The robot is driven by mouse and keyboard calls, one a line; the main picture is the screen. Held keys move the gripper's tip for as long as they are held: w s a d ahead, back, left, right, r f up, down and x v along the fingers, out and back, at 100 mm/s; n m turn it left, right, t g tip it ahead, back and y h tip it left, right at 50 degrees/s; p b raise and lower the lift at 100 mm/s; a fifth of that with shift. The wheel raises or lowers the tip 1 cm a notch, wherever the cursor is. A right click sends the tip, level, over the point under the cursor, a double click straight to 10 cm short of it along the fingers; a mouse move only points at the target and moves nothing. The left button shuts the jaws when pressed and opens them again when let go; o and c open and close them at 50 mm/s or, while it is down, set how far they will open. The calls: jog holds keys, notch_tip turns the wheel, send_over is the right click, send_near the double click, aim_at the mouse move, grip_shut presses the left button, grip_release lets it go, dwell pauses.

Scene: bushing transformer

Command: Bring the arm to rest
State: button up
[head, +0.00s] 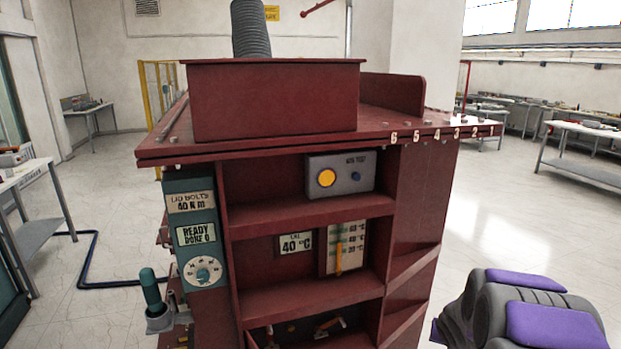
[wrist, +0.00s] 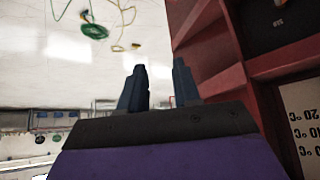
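My arm (head: 535,310), grey with purple panels, shows at the lower right of the head view, in front and to the right of the dark red transformer cabinet (head: 275,100). It looks folded, and its fingers cannot be made out there. In the wrist view my gripper (wrist: 159,84) shows two dark blue fingers standing apart with nothing between them. The wrist picture is upside down. The red cabinet (wrist: 205,45) fills its right side, close beside the fingers; I cannot tell the exact gap.
The cabinet holds a grey test box (head: 340,174), a thermometer panel (head: 345,248) and a green lid-bolts panel (head: 196,225). Benches stand left (head: 25,173) and right (head: 590,130). Cables (wrist: 92,28) lie on the floor.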

jog(key=s+a+r+n+g+y, duration=0.1)
jog(key=s+a, duration=0.5)
jog(key=s, duration=0.7)
jog(key=s+a+r+n+g+y, duration=0.1)
jog(key=s+a+r+g, duration=0.3)
jog(key=s, duration=1)
jog(key=s+a+r+n+g, duration=0.2)
jog(key=s+a+r, duration=0.3)
jog(key=s+a, duration=0.5)
jog(key=s+g, duration=0.1)
jog(key=s, duration=0.2)
jog(key=shift+s+a+r+n+y, duration=0.2)
jog(key=shift+s+r+n+y, duration=0.05)
jog(key=shift+r+n+y, duration=0.15)
jog(key=shift+w, duration=0.1)
